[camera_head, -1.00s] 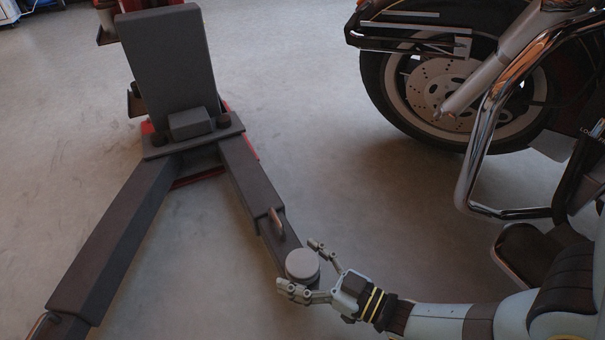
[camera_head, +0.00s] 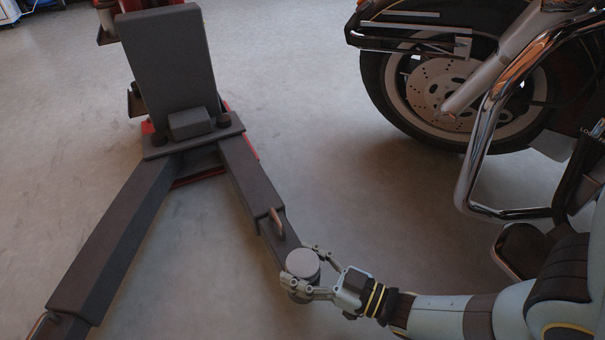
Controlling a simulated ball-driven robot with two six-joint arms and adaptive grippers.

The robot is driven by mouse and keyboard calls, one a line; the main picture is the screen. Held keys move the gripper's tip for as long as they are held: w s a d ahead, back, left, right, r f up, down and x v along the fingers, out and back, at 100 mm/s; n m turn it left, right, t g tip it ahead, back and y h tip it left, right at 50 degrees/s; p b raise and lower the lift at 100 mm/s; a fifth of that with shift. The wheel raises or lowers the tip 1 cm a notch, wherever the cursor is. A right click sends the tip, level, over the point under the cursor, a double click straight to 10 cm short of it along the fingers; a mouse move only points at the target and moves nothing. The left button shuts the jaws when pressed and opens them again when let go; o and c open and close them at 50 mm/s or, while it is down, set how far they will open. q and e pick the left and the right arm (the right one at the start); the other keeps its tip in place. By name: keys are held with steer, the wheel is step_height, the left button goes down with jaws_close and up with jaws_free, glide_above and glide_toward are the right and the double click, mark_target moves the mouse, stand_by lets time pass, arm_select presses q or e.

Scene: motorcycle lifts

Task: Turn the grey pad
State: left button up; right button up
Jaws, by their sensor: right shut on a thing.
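The grey pad (camera_head: 302,262) is a round disc at the end of the lift's right arm (camera_head: 256,190), near the bottom middle of the head view. My right gripper (camera_head: 304,268) reaches in from the right, with one finger at the pad's far side and the other across its near side. It is shut on the pad, and its fingers hide part of the pad's rim. My left gripper is not in view.
The dark lift post (camera_head: 170,65) stands at the upper left, and a second lift arm (camera_head: 115,240) runs to the lower left. A motorcycle with a front wheel (camera_head: 440,90) and chrome bar (camera_head: 480,160) stands at the right. Bare floor (camera_head: 200,270) lies between the lift arms.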

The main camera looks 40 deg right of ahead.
steer(key=n+g+y, duration=0.2)
steer(key=y, duration=0.1)
steer(key=n+g+y, duration=0.1)
steer(key=n+y, duration=0.1)
steer(key=y, duration=0.1)
steer(key=shift+d+f+n+g, duration=0.1)
steer(key=shift+n+g, duration=0.2)
steer(key=shift+g, duration=0.1)
steer(key=shift+n+g+y, duration=0.8)
steer(key=shift+n+g, duration=0.1)
steer(key=shift+g, duration=0.3)
steer(key=shift+c, duration=0.2)
steer(key=shift+s+f, duration=0.1)
steer(key=shift+s, duration=0.1)
steer(key=o, duration=1.2)
steer(key=shift+y, duration=0.3)
steer(key=shift+c, duration=0.2)
steer(key=shift+w, duration=0.1)
steer(key=shift+r+n, duration=0.25)
steer(key=shift+n, duration=0.05)
steer(key=shift+r, duration=4.85)
